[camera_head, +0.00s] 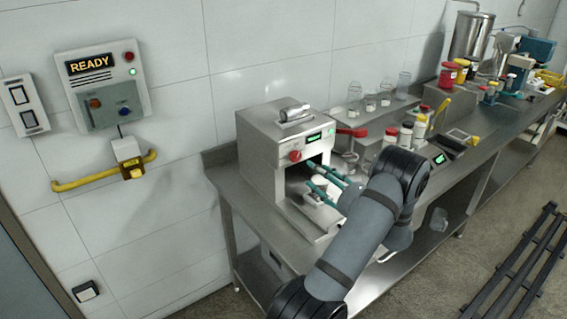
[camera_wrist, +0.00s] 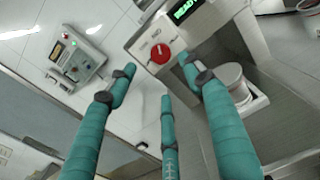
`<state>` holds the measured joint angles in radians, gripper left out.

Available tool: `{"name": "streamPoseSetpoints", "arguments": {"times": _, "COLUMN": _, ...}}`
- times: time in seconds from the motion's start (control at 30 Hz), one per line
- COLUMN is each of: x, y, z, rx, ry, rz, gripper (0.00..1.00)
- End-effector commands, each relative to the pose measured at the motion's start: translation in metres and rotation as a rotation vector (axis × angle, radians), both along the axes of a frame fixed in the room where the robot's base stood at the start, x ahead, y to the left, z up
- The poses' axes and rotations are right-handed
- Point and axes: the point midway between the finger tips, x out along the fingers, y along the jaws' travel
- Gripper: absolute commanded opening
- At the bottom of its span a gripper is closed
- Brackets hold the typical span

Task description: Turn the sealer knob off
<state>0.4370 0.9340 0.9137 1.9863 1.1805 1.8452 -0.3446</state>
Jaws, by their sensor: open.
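The sealer (camera_head: 262,150) is a steel box on the bench. Its red round knob (camera_head: 295,156) is on the front face, left of a lit green display (camera_head: 314,137). In the wrist view the knob (camera_wrist: 160,53) shows at upper middle, and the display (camera_wrist: 184,10) reads READY. My gripper (camera_head: 312,174) has teal fingers, spread and empty, in front of the sealer. In the wrist view the fingertips (camera_wrist: 158,80) spread around and just below the knob, apart from it as far as I can tell. The knob's turned position cannot be made out.
A wall panel (camera_head: 103,83) reading READY hangs left of the sealer. A red-handled device (camera_head: 351,132) stands close to the sealer's right. Jars and bottles (camera_head: 406,134) stand further right along the bench.

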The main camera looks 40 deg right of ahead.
Motion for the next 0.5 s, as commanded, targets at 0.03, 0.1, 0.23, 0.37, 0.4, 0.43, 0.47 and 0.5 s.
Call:
{"name": "streamPoseSetpoints", "arguments": {"times": 0.03, "x": 0.009, "y": 0.003, "z": 0.003, "rx": 0.0, "ry": 0.0, "rz": 0.007, "gripper": 0.51}}
{"name": "streamPoseSetpoints", "arguments": {"times": 0.1, "x": 0.021, "y": 0.004, "z": 0.004, "rx": 0.0, "ry": 0.0, "rz": 0.009, "gripper": 0.51}}
{"name": "streamPoseSetpoints", "arguments": {"times": 0.23, "x": 0.047, "y": 0.004, "z": 0.004, "rx": 0.0, "ry": 0.0, "rz": 0.009, "gripper": 0.51}}
{"name": "streamPoseSetpoints", "arguments": {"times": 0.37, "x": 0.069, "y": 0.003, "z": 0.004, "rx": -0.002, "ry": 0.0, "rz": 0.007, "gripper": 0.51}}
{"name": "streamPoseSetpoints", "arguments": {"times": 0.4, "x": 0.074, "y": 0.003, "z": 0.003, "rx": -0.001, "ry": 0.0, "rz": 0.007, "gripper": 0.51}}
{"name": "streamPoseSetpoints", "arguments": {"times": 0.43, "x": 0.078, "y": 0.003, "z": 0.003, "rx": -0.001, "ry": 0.001, "rz": 0.006, "gripper": 0.51}}
{"name": "streamPoseSetpoints", "arguments": {"times": 0.47, "x": 0.081, "y": 0.002, "z": 0.003, "rx": -0.003, "ry": 0.001, "rz": 0.006, "gripper": 0.51}}
{"name": "streamPoseSetpoints", "arguments": {"times": 0.5, "x": 0.085, "y": 0.002, "z": 0.002, "rx": -0.003, "ry": 0.001, "rz": 0.006, "gripper": 0.51}}
